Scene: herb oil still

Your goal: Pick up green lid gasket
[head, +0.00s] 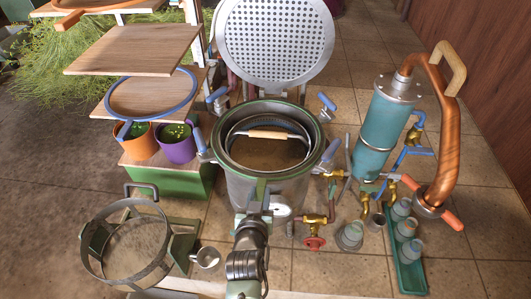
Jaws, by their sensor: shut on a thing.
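The green lid gasket (226,118) shows as a thin green ring around the mouth of the steel still pot (236,190). Its green tab (261,187) points toward me at the front of the rim. My gripper (261,204) is at the front of the pot and is shut on this tab. The ring looks roughly level with the rim; I cannot tell whether it touches the rim or sits slightly above. My arm hides part of the pot's front.
A basket with a wooden handle (268,134) sits in the pot. A perforated disc (275,40) stands behind. A blue ring (110,116) and an orange ring (61,22) lie on shelves at left. Clamps surround the pot. A teal condenser (384,125) stands right.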

